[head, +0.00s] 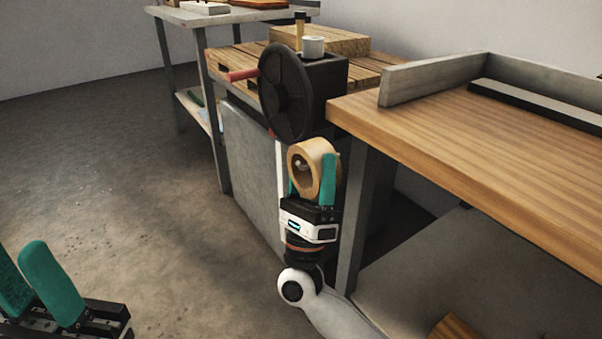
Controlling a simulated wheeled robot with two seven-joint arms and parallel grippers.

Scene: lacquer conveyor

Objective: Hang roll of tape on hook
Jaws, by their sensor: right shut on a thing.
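The roll of tape (329,156) is a tan ring standing on edge, with its hole facing the camera and slightly left. My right gripper (311,181) points up and is shut on it, with one teal finger at its right side and the other mostly hidden behind its left side. The roll is in front of the wooden bench's left end, below the black handwheel. A small pale tip shows inside the hole; I cannot tell whether it is the hook or whether the roll touches it. My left gripper (22,262) is at the bottom left, empty, its teal fingers apart.
The wooden bench (470,140) with a raised grey edge (435,78) is at the right. A pallet-like table and grey shelf stand behind. The floor (110,180) at left is clear.

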